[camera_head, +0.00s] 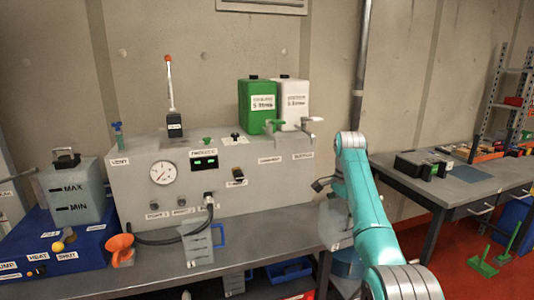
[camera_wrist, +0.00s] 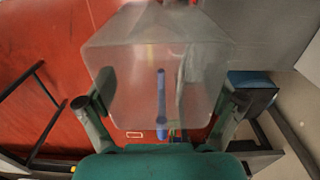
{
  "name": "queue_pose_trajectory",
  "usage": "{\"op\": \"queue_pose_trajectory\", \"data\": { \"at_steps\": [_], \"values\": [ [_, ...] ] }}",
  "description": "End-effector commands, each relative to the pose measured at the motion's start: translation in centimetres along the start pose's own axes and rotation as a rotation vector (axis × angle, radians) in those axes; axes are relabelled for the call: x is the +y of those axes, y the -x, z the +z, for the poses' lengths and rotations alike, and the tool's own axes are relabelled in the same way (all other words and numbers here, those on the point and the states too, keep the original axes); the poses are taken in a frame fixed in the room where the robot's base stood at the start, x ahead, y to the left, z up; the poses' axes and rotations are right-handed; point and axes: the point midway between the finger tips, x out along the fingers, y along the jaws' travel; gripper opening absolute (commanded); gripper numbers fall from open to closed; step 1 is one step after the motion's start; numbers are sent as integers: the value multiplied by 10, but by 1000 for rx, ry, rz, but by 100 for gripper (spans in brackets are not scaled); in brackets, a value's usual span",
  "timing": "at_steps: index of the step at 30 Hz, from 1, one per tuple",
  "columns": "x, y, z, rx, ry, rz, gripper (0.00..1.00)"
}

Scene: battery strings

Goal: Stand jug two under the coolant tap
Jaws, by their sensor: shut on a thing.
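In the wrist view my gripper (camera_wrist: 160,108) is shut on a clear, boxy jug (camera_wrist: 122,65), with a finger on each side. A blue bar, perhaps its handle, shows through it; its number is not readable. Red floor shows below it. Which is coolant is hard to read.
Another clear jug with a blue handle (camera_head: 200,245) stands on the bench (camera_head: 275,240) by a black hose. Bench space below the taps is clear. An orange funnel (camera_head: 121,248) is at left. A side table (camera_head: 440,180) stands right.

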Motion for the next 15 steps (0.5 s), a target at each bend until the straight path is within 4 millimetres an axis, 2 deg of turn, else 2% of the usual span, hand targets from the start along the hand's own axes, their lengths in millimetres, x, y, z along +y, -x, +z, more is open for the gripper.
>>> {"op": "queue_pose_trajectory", "data": {
  "at_steps": [11,15],
  "values": [
    [9,-54,8,-1,113,2,55],
    [16,-87,13,-1,181,2,55]
  ]
}}
